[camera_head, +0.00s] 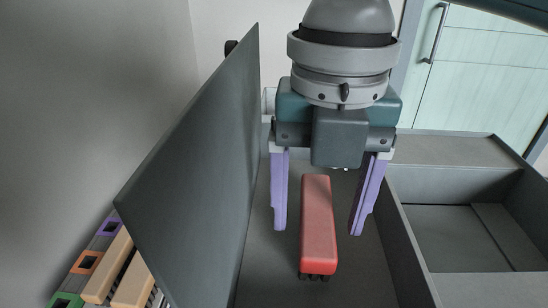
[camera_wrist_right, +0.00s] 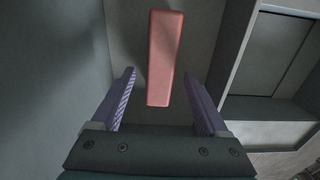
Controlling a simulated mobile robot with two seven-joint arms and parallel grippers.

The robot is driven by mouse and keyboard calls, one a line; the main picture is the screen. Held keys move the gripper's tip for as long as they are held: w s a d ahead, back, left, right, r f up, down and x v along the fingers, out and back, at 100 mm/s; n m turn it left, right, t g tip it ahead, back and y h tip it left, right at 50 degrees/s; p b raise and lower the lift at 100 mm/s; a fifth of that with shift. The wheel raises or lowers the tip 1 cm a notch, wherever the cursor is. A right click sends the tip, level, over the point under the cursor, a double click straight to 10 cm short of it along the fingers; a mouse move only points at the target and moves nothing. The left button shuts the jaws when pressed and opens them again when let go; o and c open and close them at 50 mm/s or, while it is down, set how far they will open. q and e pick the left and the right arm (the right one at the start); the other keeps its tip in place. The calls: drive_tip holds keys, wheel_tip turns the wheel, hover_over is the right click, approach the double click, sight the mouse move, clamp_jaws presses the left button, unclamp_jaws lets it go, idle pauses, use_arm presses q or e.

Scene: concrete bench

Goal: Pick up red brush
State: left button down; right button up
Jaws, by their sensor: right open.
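The red brush (camera_head: 318,222) is a long red block with dark bristles under its near end. It lies on the grey floor of a bench compartment in the head view, and also shows in the right wrist view (camera_wrist_right: 164,58). My right gripper (camera_head: 320,225) is open, with its two purple fingers on either side of the brush and a gap on both sides. In the right wrist view my right gripper (camera_wrist_right: 158,88) has the brush between and beyond its fingertips. Nothing is held. My left gripper is not in view.
A tall dark panel (camera_head: 200,160) stands left of the brush. A grey walled compartment (camera_head: 460,240) is on the right. A pale green cabinet (camera_head: 485,75) stands behind.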

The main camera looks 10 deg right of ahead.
drive_tip(key=shift+f, duration=1.3)
clamp_jaws()
